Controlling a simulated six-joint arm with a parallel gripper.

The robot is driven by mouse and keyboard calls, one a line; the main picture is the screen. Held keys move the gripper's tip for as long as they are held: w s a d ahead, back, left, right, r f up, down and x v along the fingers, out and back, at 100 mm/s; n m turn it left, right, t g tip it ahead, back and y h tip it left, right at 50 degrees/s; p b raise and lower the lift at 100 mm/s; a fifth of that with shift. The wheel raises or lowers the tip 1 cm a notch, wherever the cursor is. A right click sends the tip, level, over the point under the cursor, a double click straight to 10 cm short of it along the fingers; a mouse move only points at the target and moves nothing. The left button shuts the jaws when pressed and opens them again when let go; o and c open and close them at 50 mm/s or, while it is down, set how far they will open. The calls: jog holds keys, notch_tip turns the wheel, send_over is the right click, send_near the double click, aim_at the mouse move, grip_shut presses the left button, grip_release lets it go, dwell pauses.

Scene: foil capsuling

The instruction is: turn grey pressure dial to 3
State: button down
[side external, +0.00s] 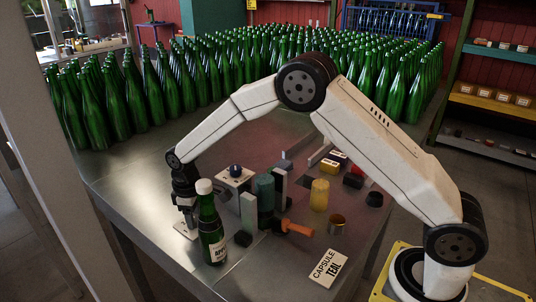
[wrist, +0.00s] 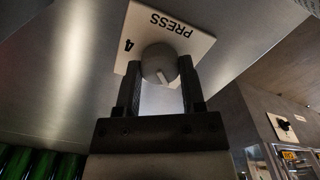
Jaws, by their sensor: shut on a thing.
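The grey pressure dial (wrist: 158,62) sits on a white plate (wrist: 182,38) marked PRESS, seen in the wrist view. A pale pointer line on the dial points down toward my gripper's body in that picture. The numeral 4 shows to the dial's left; other numerals cannot be made out. My gripper (wrist: 160,72) has one finger on each side of the dial and is shut on it. In the side external view my gripper (side external: 187,212) reaches down to the white plate (side external: 184,231) at the table's near left edge; the dial is not distinguishable there.
A green bottle with a white top (side external: 212,228) stands close to the right of my gripper. Many green bottles fill the back.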

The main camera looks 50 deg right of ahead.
jog(key=shift+m, duration=1.9)
jog(key=shift+c, duration=1)
grip_release()
jog(key=shift+r, duration=3.95)
